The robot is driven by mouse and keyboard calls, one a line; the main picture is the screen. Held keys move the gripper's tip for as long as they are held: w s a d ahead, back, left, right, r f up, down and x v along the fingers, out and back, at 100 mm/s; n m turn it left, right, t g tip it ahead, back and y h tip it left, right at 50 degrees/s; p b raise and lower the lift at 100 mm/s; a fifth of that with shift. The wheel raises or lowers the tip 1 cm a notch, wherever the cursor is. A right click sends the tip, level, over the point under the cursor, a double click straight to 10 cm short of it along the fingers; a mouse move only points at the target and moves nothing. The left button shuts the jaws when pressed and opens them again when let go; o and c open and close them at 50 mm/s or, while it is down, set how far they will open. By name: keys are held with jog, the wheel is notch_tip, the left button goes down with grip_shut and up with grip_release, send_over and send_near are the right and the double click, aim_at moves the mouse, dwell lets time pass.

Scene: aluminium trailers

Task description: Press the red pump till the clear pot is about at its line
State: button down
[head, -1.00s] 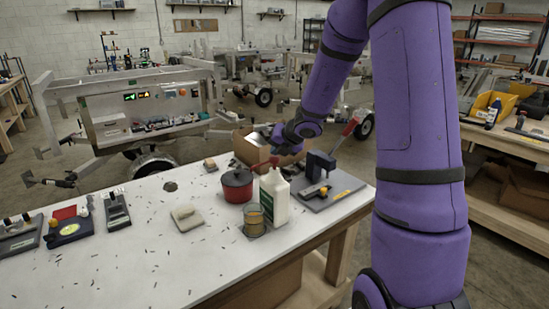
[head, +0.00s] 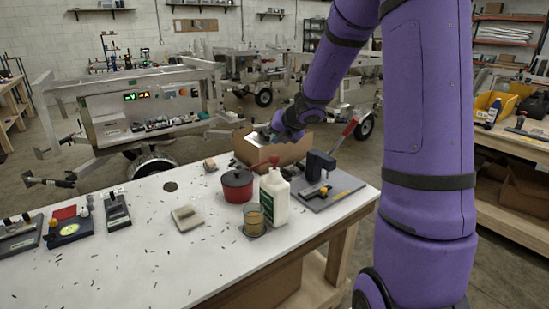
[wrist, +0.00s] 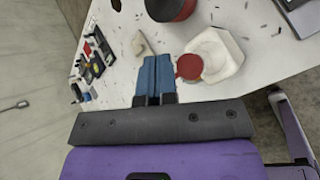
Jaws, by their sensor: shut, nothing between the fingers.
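The white bottle (head: 274,200) with a green label stands upright near the table's right end. Its red pump (head: 270,162) shows on top; in the wrist view the red pump (wrist: 189,66) is a round head over the white bottle (wrist: 225,48). The clear pot (head: 255,221) stands in front of the bottle with amber liquid in it. Its line is too small to make out. My gripper (head: 264,136) is above and slightly behind the pump, apart from it. In the wrist view its blue fingers (wrist: 154,68) are together and empty, left of the pump. The pot is not visible there.
A red lidded pot (head: 237,184) stands left of the bottle. A grey press-like tool on a board (head: 325,192) stands right of it. A cardboard box (head: 285,150) is behind. A pale block (head: 187,218) lies left, with free table around it.

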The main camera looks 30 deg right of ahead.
jog(key=shift+r, duration=1.2)
jog(key=shift+s+a+r+n, duration=0.1)
jog(key=shift+a+r+n, duration=0.1)
jog(key=shift+a+n, duration=0.1)
jog(key=s+a+r+n+g+y, duration=0.1)
jog(key=s+a+r+n, duration=0.5)
jog(key=n, duration=0.5)
jog(key=s+a+r+n+g+y, duration=0.1)
jog(key=s+a+r+n, duration=0.3)
jog(key=s+a+n, duration=0.6)
jog(key=s+n+g+h, duration=0.2)
jog(key=s+n+h, duration=0.1)
jog(key=s+n, duration=1.5)
jog(key=n, duration=0.3)
jog(key=shift+d+r+n, duration=0.35)
jog(key=shift+n, duration=0.05)
